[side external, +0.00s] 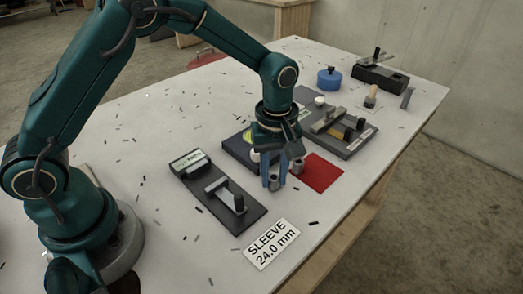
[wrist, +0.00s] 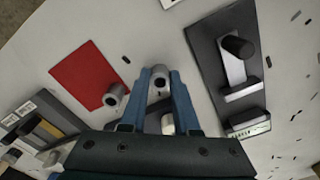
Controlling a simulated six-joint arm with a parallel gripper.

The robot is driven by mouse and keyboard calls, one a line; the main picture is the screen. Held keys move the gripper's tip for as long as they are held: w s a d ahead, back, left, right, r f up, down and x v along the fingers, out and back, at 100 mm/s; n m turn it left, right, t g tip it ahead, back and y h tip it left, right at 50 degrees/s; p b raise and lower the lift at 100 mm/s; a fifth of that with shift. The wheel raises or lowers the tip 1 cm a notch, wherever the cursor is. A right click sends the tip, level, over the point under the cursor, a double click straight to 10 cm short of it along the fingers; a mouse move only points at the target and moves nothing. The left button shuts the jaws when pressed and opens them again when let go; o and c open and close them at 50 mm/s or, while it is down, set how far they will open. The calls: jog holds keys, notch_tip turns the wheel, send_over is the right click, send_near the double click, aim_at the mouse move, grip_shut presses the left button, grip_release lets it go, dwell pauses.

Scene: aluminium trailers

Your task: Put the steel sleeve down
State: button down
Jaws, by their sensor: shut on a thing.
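My gripper (side external: 272,184) points down over the white table, with its blue fingers shut on a steel sleeve (side external: 274,184). In the wrist view this sleeve (wrist: 158,82) shows end-on between the fingertips, its dark bore visible. I cannot tell whether its lower end touches the table. A second, similar grey sleeve (side external: 297,166) stands by the near-left edge of the red mat (side external: 321,174). It also shows in the wrist view (wrist: 113,96), left of my fingers, at the edge of the red mat (wrist: 82,72). A white card (side external: 271,245) reads "SLEEVE 24.0 mm".
A dark plate with a small display and a metal fixture (side external: 246,221) lies left of my gripper. Another dark plate with a gauge (side external: 354,144) lies behind the mat. A blue round container (side external: 329,78) and a black block (side external: 379,79) stand farther back. Small dark chips litter the table.

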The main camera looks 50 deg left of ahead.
aim_at(274, 177)
jog(key=shift+f, duration=0.15)
jog(key=c, duration=0.7)
grip_release()
jog(key=shift+o, duration=0.2)
notch_tip(274, 177, up, 12)
jog(key=s+a+r+m+t, duration=0.3)
jog(key=s+a+r+m, duration=0.15)
jog(key=s+r, duration=0.2)
jog(key=s+a+f+m+t, duration=0.2)
jog(key=s+m, duration=0.4)
jog(key=s, duration=0.3)
jog(key=shift+a+f+m+t, duration=0.3)
jog(key=shift+f+m, duration=0.05)
jog(key=shift+f, duration=0.45)
